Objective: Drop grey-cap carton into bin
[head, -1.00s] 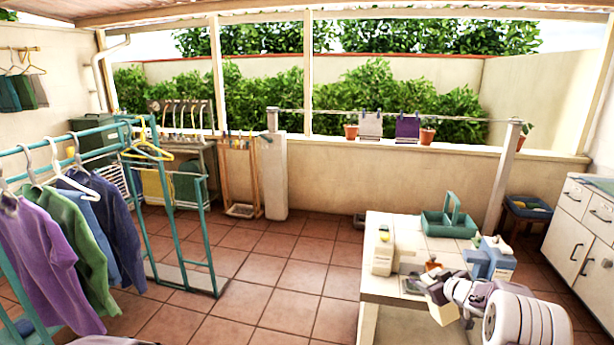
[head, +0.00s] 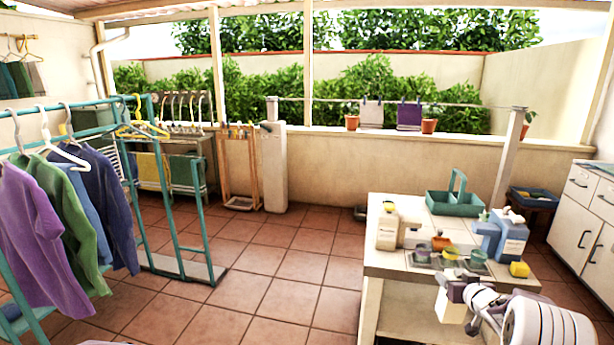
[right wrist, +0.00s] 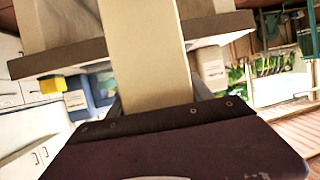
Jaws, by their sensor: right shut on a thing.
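My right gripper (head: 456,290) is shut on a cream carton (head: 450,308) in front of the table's near edge in the head view. The carton hangs below the gripper, roughly upright, and also fills the upper middle of the right wrist view (right wrist: 145,55). Its cap is hidden, so I cannot tell the cap's colour. My left gripper is not in view. I cannot make out a bin for certain in either view.
The table (head: 395,268) holds a cream carton with a yellow cap (head: 387,228), a blue carton (head: 503,236), a green caddy (head: 454,203), small pots and a yellow sponge (head: 519,269). A clothes rack (head: 205,235) stands left. The tiled floor (head: 285,265) between is clear.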

